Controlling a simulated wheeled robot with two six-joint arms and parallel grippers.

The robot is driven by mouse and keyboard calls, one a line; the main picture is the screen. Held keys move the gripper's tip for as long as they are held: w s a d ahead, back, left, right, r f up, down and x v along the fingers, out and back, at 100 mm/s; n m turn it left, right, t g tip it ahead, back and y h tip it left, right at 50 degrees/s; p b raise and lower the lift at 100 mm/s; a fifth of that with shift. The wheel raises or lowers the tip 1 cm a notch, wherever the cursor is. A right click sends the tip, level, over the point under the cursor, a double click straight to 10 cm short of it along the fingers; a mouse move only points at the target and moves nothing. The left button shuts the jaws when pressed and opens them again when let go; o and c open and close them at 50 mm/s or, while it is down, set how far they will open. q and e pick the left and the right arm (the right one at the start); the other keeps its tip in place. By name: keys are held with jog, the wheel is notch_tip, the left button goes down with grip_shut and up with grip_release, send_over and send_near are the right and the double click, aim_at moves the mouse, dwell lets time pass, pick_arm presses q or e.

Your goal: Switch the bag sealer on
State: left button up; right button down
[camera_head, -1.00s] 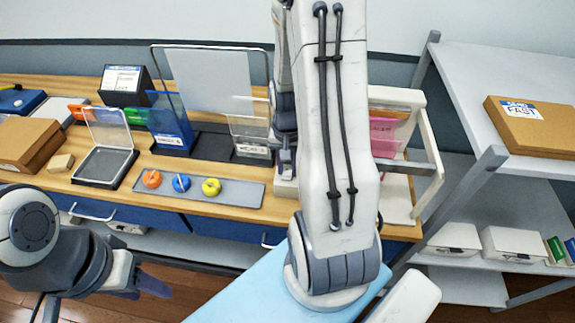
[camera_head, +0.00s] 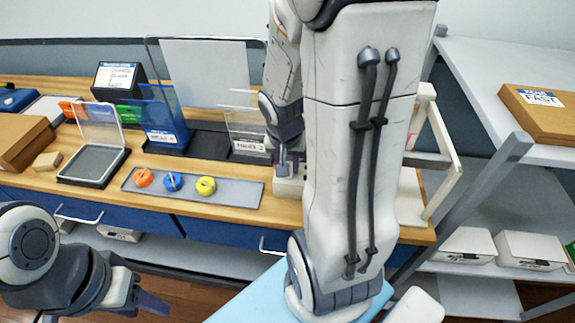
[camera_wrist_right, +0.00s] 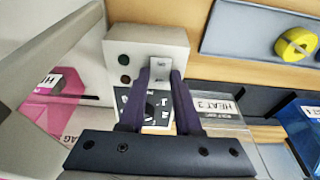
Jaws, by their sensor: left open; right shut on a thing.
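The bag sealer is a cream machine with a frame arm (camera_head: 440,160), largely hidden behind my right arm in the head view. Its control box (camera_wrist_right: 125,45) shows in the right wrist view, with dark round buttons on one side and a black marked dial panel (camera_wrist_right: 152,108). My right gripper (camera_wrist_right: 160,78) is at this box, its dark fingers closed on a small grey knob (camera_wrist_right: 160,66); the contact is partly hidden. It also shows small in the head view (camera_head: 287,168). My left gripper (camera_head: 148,300) is open and empty at the lower left, below and in front of the bench.
A grey tray (camera_head: 225,190) with orange, blue and yellow rings lies left of the sealer. A clear panel with a label (camera_head: 248,146) stands close by the right gripper. A pink bag (camera_wrist_right: 60,105) is beside the control box. A grey shelf rack (camera_head: 500,110) stands at right.

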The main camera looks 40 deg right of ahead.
aim_at(286, 184)
jog(key=c, duration=0.6)
grip_release()
jog(key=p+v, duration=0.1)
jog(key=v, duration=0.9)
jog(key=shift+r+p, duration=0.25)
jog(key=shift+p, duration=0.05)
jog(key=shift+a, duration=0.1)
jog(key=s+a+f+n+y, duration=0.1)
jog(key=s+a+n+y, duration=0.1)
jog(key=a+n, duration=0.9)
jog(key=s+a, duration=0.1)
jog(key=a, duration=0.8)
jog(key=shift+s+f+n+g+y, duration=0.2)
jog(key=shift+n+g+y, duration=0.1)
jog(key=shift+g, duration=0.1)
jog(key=s+a+n, duration=0.2)
jog(key=s+a, duration=0.1)
jog(key=s+a+n+g, duration=0.1)
jog(key=s+a+n, duration=0.2)
jog(key=shift+s+f+n+y, duration=0.2)
jog(key=shift+s+n+y, duration=0.05)
jog(key=shift+n+y, duration=0.05)
jog(key=shift+c, duration=0.3)
